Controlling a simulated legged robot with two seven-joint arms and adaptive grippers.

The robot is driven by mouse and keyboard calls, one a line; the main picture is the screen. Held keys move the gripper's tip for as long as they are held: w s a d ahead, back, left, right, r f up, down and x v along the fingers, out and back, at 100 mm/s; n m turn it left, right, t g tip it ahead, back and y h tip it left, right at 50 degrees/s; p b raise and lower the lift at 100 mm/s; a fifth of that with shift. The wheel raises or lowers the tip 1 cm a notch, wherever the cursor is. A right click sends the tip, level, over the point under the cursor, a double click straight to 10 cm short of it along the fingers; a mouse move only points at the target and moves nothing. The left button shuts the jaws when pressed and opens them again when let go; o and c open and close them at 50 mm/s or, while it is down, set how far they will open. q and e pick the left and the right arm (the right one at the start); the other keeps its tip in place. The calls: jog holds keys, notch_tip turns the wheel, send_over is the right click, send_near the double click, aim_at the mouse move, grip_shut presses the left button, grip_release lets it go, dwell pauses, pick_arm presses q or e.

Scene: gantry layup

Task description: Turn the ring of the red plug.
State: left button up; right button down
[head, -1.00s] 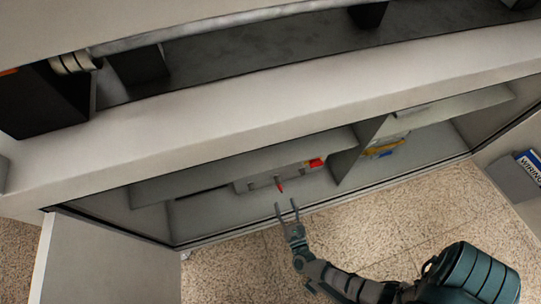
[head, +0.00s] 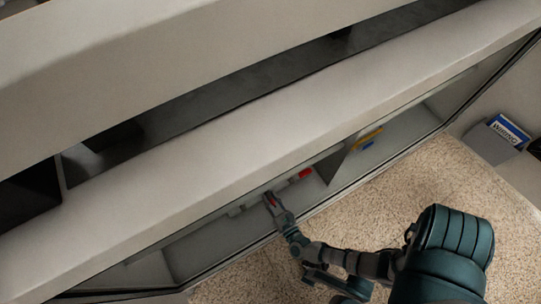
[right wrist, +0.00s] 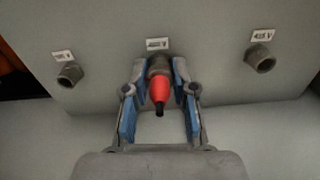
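The red plug (right wrist: 160,90) sits in the middle socket of a grey panel, its black end toward the camera in the right wrist view. A grey ring (right wrist: 158,66) surrounds its inner end at the panel. My right gripper (right wrist: 159,70) has one blue-padded finger on each side of the plug. The fingers are apart, with gaps beside the red body; the tips are close to the ring, and contact cannot be told. In the head view my right gripper (head: 271,198) reaches into the cabinet at the plug. My left gripper is not in view.
Bare sockets stand left (right wrist: 70,74) and right (right wrist: 260,58) of the plug, under small labels. In the head view a red block (head: 305,174) sits right of the gripper, and a divider (head: 333,165) separates yellow and blue items (head: 367,139). The cabinet's upper ledge (head: 250,130) overhangs the opening.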

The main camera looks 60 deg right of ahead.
dwell(0.3)
jog(key=shift+n, duration=0.3)
jog(key=n, duration=1)
jog(key=shift+a+n+p, duration=0.1)
jog(key=shift+n+p, duration=0.2)
jog(key=shift+n, duration=0.1)
jog(key=n, duration=0.5)
jog(key=shift+n+p, duration=0.3)
jog(key=shift+p, duration=0.1)
jog(key=n, duration=0.5)
jog(key=shift+a+n+p, duration=0.1)
jog(key=shift+n+p, duration=0.2)
jog(key=shift+p, duration=0.1)
jog(key=shift+f, duration=0.1)
